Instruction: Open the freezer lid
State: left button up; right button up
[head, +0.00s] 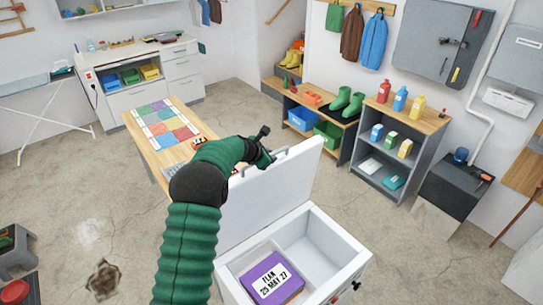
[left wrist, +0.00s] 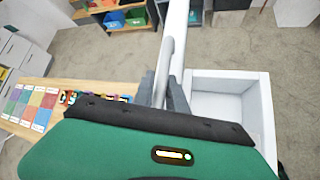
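The white chest freezer (head: 352,262) stands at the lower middle of the head view. Its lid (head: 262,198) stands raised and nearly upright, so the inside is uncovered. A grey bar handle (head: 282,154) is on the lid's outer face near its top edge. My left gripper (head: 264,148) is at this handle. In the left wrist view, the two fingers (left wrist: 164,92) sit close on either side of the handle (left wrist: 169,62), beside the lid edge (left wrist: 179,35). The fingers look closed on it. My right gripper is not in view.
A purple labelled box (head: 270,280) lies inside the freezer. A wooden table (head: 152,150) with a coloured chart stands behind the lid to the left. A grey shelf unit (head: 362,180) with bottles is behind to the right.

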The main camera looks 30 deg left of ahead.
pick_arm(q)
jog(key=o, duration=0.4)
jog(key=shift+a+f, duration=0.15)
jog(key=shift+a, duration=0.3)
jog(key=shift+c, duration=0.2)
jog(key=shift+f, duration=0.1)
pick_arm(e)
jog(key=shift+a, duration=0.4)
pick_arm(q)
jog(key=shift+d, duration=0.3)
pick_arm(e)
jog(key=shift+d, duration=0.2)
pick_arm(q)
jog(key=shift+s, duration=0.1)
